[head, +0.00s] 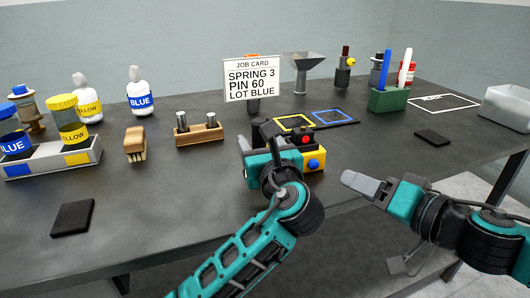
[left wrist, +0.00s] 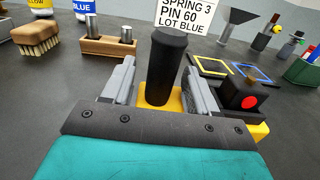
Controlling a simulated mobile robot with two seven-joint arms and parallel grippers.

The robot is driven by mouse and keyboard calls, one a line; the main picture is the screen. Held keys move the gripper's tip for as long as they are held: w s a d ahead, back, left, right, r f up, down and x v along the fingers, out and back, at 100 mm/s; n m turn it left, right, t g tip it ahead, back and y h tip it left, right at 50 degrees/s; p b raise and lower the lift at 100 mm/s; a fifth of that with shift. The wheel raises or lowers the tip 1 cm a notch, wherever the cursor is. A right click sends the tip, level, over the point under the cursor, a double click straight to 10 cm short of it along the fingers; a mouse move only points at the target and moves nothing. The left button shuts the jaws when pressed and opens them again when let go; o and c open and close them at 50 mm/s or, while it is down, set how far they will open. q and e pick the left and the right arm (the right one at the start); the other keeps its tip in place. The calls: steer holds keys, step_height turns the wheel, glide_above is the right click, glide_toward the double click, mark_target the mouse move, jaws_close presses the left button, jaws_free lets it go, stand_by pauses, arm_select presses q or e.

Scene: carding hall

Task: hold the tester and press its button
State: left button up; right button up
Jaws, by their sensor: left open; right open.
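The tester has a yellow body (head: 320,153), a red button (head: 306,140) on a black box and a blue knob (head: 313,164) on its near side. In the left wrist view its upright black handle (left wrist: 166,68) stands between the two fingers of my open left gripper (left wrist: 158,88), with the red button (left wrist: 250,102) to the right. In the head view my left gripper (head: 258,143) covers the tester's left part. My right gripper (head: 362,185) is open and empty, right of the tester near the table's front edge, its jaw gap seen side-on.
A job card (head: 252,78) stands behind the tester. A black mat with yellow (head: 295,122) and blue (head: 332,116) frames lies close behind it. A wooden pin block (head: 198,133) and brush (head: 135,145) are to the left, a green holder (head: 387,101) to the right.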

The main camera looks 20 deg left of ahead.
arm_select(q)
steer(key=shift+w+a, duration=0.15)
jaws_close()
steer(key=c, duration=0.5)
jaws_free()
steer(key=shift+c, duration=0.2)
jaws_close()
arm_select(e)
jaws_close()
stand_by(1.4)
